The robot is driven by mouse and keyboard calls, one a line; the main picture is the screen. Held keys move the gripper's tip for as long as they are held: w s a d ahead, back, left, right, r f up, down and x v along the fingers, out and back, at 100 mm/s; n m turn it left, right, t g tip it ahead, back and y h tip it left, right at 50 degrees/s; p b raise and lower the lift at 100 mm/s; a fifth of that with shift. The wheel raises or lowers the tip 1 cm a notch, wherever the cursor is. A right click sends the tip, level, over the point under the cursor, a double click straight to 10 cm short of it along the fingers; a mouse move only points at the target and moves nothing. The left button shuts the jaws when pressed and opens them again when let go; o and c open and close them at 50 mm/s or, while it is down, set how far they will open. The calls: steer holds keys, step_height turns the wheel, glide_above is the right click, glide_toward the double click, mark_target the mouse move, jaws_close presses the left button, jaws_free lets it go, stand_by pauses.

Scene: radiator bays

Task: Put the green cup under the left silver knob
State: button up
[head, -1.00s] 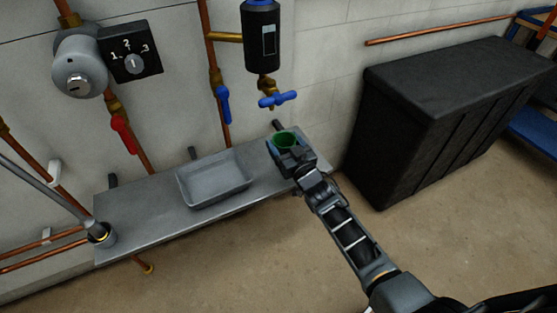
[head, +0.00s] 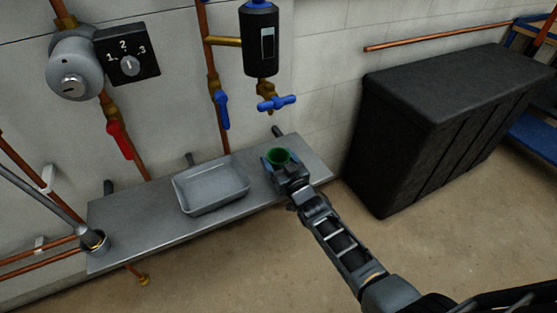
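The green cup (head: 279,156) is upright between the fingers of my gripper (head: 278,160), which look shut on it from both sides. They are over the right part of the metal shelf (head: 140,215). I cannot tell whether the cup's base touches the shelf; the gripper hides its lower part. One silver knob (head: 72,72) shows, on a round grey fitting high on the wall at the left. The left part of the shelf lies below it. No second silver knob is in view.
A grey tray (head: 210,188) sits mid-shelf, left of the cup. A grey tube stands in a holder (head: 95,242) at the shelf's left end. A red lever (head: 119,140) and blue tap (head: 277,103) hang above. A black bin (head: 430,130) stands right.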

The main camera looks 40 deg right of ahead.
steer(key=o, duration=0.4)
steer(key=shift+r, duration=0.2)
steer(key=v, duration=1.2)
steer(key=shift+p, duration=0.4)
